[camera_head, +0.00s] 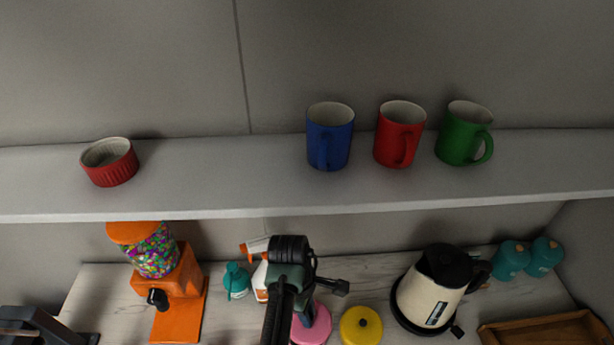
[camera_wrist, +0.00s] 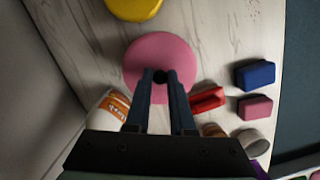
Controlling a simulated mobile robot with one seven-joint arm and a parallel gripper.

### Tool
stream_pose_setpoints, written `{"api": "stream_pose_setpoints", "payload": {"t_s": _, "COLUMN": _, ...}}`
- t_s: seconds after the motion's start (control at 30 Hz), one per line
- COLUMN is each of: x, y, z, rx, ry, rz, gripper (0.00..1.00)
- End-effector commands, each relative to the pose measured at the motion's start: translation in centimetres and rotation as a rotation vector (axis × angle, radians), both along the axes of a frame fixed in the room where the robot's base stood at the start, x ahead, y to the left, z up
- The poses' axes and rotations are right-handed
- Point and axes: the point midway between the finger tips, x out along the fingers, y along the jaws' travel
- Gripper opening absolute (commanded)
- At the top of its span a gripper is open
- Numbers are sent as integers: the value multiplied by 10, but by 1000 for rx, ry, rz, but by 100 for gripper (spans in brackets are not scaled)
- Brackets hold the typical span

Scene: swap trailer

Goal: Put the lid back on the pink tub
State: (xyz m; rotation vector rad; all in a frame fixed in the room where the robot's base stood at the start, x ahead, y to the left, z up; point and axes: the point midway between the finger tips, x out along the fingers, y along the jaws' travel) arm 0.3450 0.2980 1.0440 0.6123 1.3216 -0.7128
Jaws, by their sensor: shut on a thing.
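The pink lid (camera_wrist: 150,52) is a round disc with a black knob (camera_wrist: 160,76) in the wrist view. My gripper (camera_wrist: 160,74) has its two fingers closed around that knob. In the head view a pink round shape (camera_head: 314,326) shows on the counter side, partly hidden behind my arm. The pink tub's body cannot be made out, so I cannot tell whether the lid rests on it or hangs above something.
A yellow lidded tub (camera_head: 361,326) stands beside the pink shape, with a kettle (camera_head: 425,295) further right. A spray bottle (camera_wrist: 108,108), a red item (camera_wrist: 207,99) and blue (camera_wrist: 256,75) and pink (camera_wrist: 255,107) blocks lie around. A shelf (camera_head: 230,180) with mugs runs above.

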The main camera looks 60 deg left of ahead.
Motion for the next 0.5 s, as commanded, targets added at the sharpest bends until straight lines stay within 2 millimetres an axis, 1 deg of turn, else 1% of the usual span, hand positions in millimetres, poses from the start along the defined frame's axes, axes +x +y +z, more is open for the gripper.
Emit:
{"api": "stream_pose_setpoints", "payload": {"t_s": 0.1, "x": 2, "y": 3, "z": 1, "rx": 0, "ry": -1, "rz": -4, "gripper": 0}}
{"api": "stream_pose_setpoints", "payload": {"t_s": 0.27, "x": 2, "y": 3, "z": -4, "rx": -1, "ry": -2, "rz": -5, "gripper": 0}}
{"api": "stream_pose_setpoints", "payload": {"t_s": 0.5, "x": 2, "y": 3, "z": -21, "rx": -1, "ry": -2, "rz": -4, "gripper": 0}}
